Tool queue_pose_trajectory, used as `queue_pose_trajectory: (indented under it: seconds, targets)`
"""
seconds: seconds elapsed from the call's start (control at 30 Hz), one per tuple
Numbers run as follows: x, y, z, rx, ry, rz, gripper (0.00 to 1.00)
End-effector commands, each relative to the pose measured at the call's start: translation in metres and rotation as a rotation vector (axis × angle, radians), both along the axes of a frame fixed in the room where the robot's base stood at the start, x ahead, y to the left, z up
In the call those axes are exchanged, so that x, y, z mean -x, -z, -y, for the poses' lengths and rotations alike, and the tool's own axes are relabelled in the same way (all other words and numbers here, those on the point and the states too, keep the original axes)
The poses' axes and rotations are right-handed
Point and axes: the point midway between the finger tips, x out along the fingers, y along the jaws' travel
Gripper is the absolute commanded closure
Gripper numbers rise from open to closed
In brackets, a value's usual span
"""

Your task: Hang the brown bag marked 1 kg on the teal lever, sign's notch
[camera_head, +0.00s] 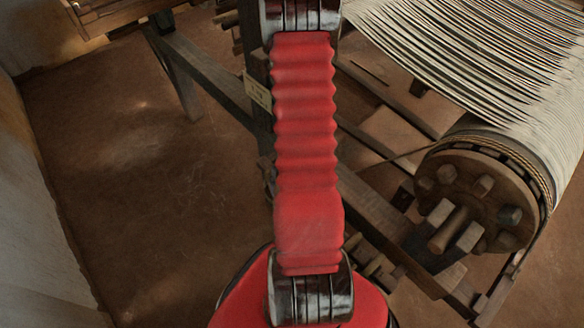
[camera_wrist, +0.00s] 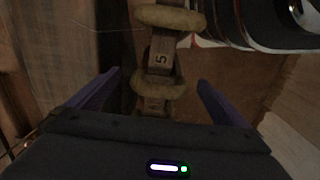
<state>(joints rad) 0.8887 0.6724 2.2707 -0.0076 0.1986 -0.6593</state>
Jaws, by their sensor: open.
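In the wrist view my gripper (camera_wrist: 159,78) is open, with one dark purple finger on each side. Between and beyond the fingers is a wooden bar (camera_wrist: 162,52) marked 5, with thick tan rings or coils (camera_wrist: 158,86) around it. I cannot tell how far it is from the fingertips, and nothing is held. I cannot make out the brown 1 kg bag or a teal lever in either view. In the head view a small pale sign (camera_head: 257,92) hangs on a dark post beside my red arm; its writing is too small to read. My arm hides the middle.
The loom's pale warp threads (camera_head: 480,50) run to a large wooden roller (camera_head: 480,205) with pegs at the right. Dark timber beams (camera_head: 215,75) cross behind my arm. A pale wall (camera_head: 40,200) stands at the left. The brown floor (camera_head: 140,150) there is clear.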

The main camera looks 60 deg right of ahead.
Motion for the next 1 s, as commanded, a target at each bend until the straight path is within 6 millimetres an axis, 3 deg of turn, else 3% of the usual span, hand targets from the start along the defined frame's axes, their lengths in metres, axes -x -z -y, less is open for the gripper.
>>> queue_pose_trajectory:
  seconds: [0.8,1.0]
  targets:
    - [-0.001,-0.093,0.001,0.003,0.000,0.002,0.00]
    - [-0.001,-0.108,0.000,0.001,0.000,0.001,0.00]
